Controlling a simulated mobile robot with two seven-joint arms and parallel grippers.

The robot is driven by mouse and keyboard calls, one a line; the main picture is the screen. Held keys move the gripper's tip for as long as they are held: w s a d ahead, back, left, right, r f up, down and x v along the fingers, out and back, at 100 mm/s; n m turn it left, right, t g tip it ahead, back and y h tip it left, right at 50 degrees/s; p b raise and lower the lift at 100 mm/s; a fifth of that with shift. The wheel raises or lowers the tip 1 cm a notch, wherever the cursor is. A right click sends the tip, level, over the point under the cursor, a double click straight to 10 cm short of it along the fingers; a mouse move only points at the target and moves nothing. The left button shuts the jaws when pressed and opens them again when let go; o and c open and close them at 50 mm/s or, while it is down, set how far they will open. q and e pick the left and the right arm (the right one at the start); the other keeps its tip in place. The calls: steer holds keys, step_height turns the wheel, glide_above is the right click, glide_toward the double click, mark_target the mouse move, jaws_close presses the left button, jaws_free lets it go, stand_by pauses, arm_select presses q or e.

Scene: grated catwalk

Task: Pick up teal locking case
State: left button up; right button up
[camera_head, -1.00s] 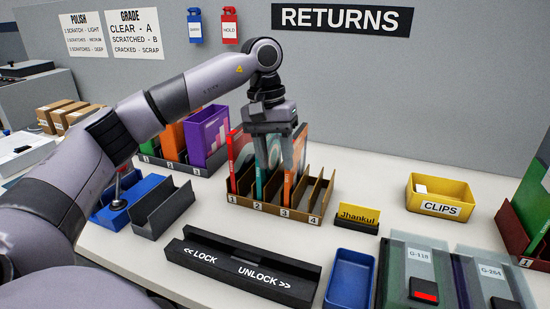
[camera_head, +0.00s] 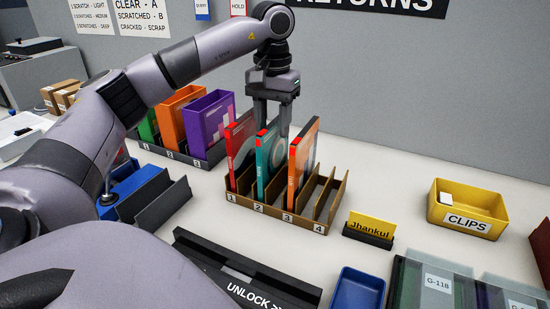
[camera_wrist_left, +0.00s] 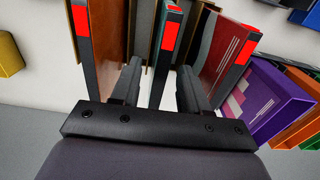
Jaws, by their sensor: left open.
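The teal locking case (camera_head: 271,158) stands upright in slot 2 of the brown rack (camera_head: 272,207), between a red case (camera_head: 240,147) and an orange case (camera_head: 302,157). Its narrow edge has a red tab at the top. My left gripper (camera_head: 272,121) is open, pointing down at the far side of the teal case's top. In the wrist view, a thin case with a red tab (camera_wrist_left: 171,33) stands between the open fingers (camera_wrist_left: 159,72), apparently the teal one. Contact cannot be told. My right gripper is not in view.
Orange and red cases stand close on either side of the fingers. A rack with purple (camera_head: 209,118) and orange bins is at left. A name sign (camera_head: 370,225), yellow clips bin (camera_head: 467,208) and blue tray (camera_head: 355,290) are at right.

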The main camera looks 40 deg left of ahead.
mark_target(274, 139)
arm_select(q)
step_height(274, 139, down, 4)
steer(key=shift+w+f, duration=0.1)
steer(key=shift+f, duration=0.15)
jaws_close()
steer(key=shift+r, duration=0.1)
